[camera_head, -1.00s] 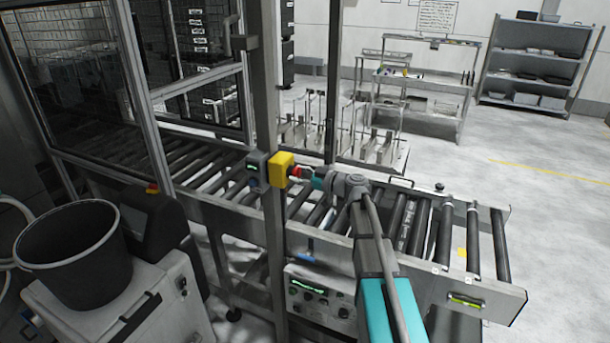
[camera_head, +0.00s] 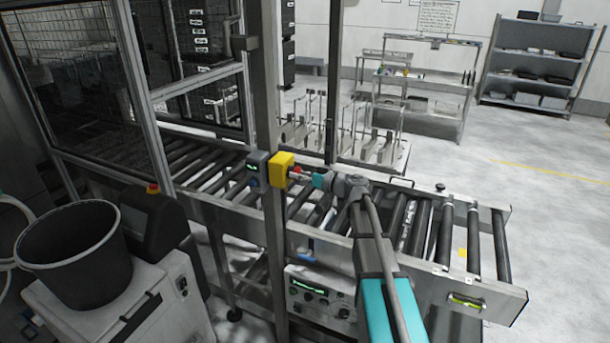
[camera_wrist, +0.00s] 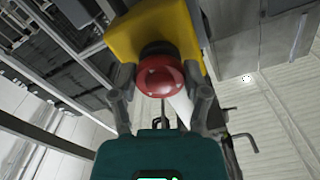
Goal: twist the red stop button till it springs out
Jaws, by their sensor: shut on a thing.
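The red stop button (camera_wrist: 160,77) is a round mushroom head on a yellow box (camera_wrist: 155,32) in the wrist view. In the head view the yellow box (camera_head: 279,171) is fixed to a grey upright post, and only a sliver of red shows. My gripper (camera_wrist: 161,82) is shut on the red button, with one grey finger on each side of its head. In the head view my gripper (camera_head: 304,175) reaches the box from the right. The button's collar and the finger contacts are partly hidden.
A grey control box (camera_head: 257,170) sits left of the yellow box. The post (camera_head: 268,110) stands beside a roller conveyor (camera_head: 415,228). A black bucket (camera_head: 80,255) stands at lower left. Open floor (camera_head: 540,170) lies at the right.

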